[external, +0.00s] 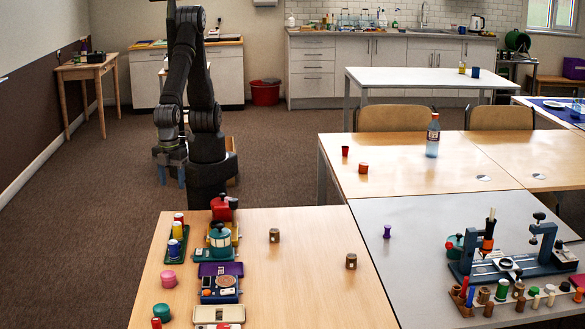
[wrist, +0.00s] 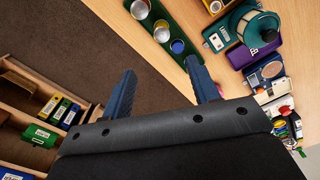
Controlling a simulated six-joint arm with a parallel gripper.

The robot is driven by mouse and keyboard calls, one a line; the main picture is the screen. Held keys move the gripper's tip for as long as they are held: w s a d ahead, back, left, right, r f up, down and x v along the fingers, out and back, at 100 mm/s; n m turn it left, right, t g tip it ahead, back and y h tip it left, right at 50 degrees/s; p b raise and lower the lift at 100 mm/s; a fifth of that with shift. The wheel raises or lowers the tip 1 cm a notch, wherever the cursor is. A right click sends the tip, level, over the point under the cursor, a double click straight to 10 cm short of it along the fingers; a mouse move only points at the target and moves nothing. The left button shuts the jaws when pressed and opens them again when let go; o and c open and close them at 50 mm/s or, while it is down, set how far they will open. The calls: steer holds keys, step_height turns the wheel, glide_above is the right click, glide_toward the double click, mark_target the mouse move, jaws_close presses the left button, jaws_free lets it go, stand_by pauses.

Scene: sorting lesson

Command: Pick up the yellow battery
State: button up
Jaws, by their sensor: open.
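A yellow battery (external: 177,230) stands in a green tray (external: 186,258) at the left edge of the near wooden table, between a red battery (external: 179,218) and a blue one (external: 173,248). In the wrist view the yellow battery (wrist: 161,32) is the middle one of three in the tray, showing a pale top. My gripper (external: 171,181) hangs beyond the table's far left corner, apart from the tray. Its two blue fingers are spread and empty in the wrist view (wrist: 161,68), with the tray just past their tips.
A teal-lidded device (external: 220,241) stands right of the tray. Pink (external: 170,279) and green (external: 161,311) round pieces sit nearer the camera. A wooden shelf (wrist: 30,110) with small boxes shows at the wrist view's left.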

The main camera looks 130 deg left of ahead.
mark_target(176, 223)
step_height(176, 223, down, 12)
steer(key=shift+r, duration=0.15)
steer(key=shift+w+d+f, duration=0.1)
steer(key=shift+f, duration=1.2)
steer(key=shift+w+d+f, duration=0.1)
steer(key=shift+f, duration=1.15)
steer(key=c, duration=1.1)
steer(key=shift+r, duration=0.1)
